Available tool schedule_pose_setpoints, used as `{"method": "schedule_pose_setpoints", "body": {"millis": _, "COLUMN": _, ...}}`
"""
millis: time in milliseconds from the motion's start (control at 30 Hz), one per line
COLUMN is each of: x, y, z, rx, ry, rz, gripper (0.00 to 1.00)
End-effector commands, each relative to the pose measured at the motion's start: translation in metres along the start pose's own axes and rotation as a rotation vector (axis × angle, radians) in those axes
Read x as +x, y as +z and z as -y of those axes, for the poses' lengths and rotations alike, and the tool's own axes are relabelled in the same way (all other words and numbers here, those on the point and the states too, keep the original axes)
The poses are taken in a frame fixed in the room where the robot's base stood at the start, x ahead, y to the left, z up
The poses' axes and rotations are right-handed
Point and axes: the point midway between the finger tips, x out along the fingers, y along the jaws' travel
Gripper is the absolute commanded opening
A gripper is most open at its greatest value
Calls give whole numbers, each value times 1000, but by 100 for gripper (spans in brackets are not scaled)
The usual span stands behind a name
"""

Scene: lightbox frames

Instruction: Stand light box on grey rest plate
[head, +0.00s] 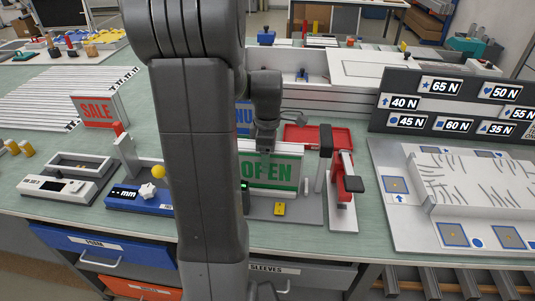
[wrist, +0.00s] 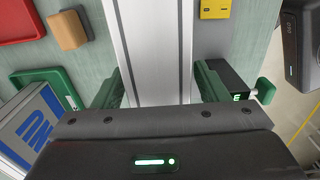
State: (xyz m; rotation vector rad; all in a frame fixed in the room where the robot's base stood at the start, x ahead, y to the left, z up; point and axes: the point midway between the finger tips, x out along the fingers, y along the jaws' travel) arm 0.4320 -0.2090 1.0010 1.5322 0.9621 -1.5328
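The light box (head: 262,172) is white with a green OPEN face and stands upright in the head view, partly behind my arm. In the wrist view its white top edge (wrist: 155,45) runs between my fingers. My gripper (wrist: 158,90) is shut on the light box across its thickness, with one finger against each broad side. It also shows above the box in the head view (head: 265,150). The grey rest plate (head: 305,212), with a yellow tag (head: 279,209), lies at and in front of the box's foot. I cannot tell whether the box touches the plate.
A red clamp-like fixture (head: 345,183) stands just right of the box. A red tray (head: 318,137) and a blue-lettered sign (head: 243,117) are behind it. A SALE sign (head: 97,111) and a blue gauge (head: 138,198) are at left.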

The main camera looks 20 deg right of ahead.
Motion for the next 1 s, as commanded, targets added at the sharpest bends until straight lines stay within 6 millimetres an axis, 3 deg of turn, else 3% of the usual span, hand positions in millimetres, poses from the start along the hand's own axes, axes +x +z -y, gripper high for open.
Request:
{"method": "schedule_pose_setpoints", "body": {"millis": 267, "x": -18, "y": 0, "z": -1, "rx": 0, "ry": 5, "rz": 0, "gripper": 67}}
{"method": "schedule_pose_setpoints", "body": {"millis": 700, "x": -105, "y": 0, "z": -1, "rx": 0, "ry": 3, "rz": 0, "gripper": 67}}
{"method": "schedule_pose_setpoints", "body": {"millis": 1000, "x": -124, "y": 0, "z": 0, "rx": 0, "ry": 0, "rz": 0, "gripper": 67}}
